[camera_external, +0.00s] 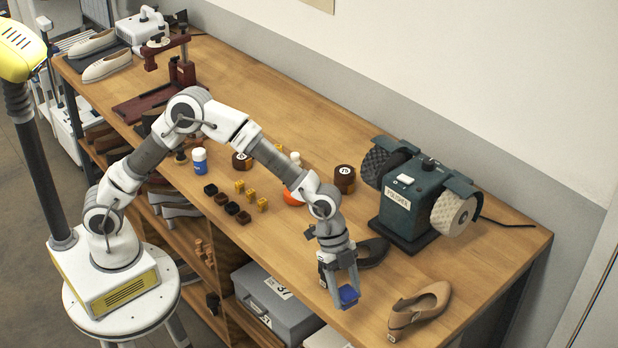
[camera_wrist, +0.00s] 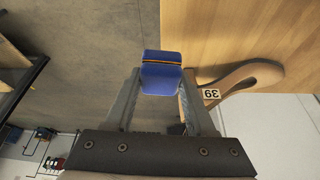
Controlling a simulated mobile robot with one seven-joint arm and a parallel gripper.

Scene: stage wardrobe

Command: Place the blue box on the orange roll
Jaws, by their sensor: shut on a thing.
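My gripper (camera_external: 344,287) is shut on the blue box (camera_external: 348,296), at the front edge of the workbench in the external view. In the wrist view the blue box (camera_wrist: 161,76) sits between the two finger ends of my gripper (camera_wrist: 160,90), with a thin orange-brown line across it. The orange roll (camera_external: 290,197) lies on the bench behind my forearm, left of my wrist; my arm hides part of it. The gripper is well apart from the roll, nearer the camera and to the right.
A tan shoe (camera_external: 419,310) stands right of my gripper, and a dark shoe (camera_external: 372,252) lies close behind it. A green polisher (camera_external: 408,200) stands at the back right.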

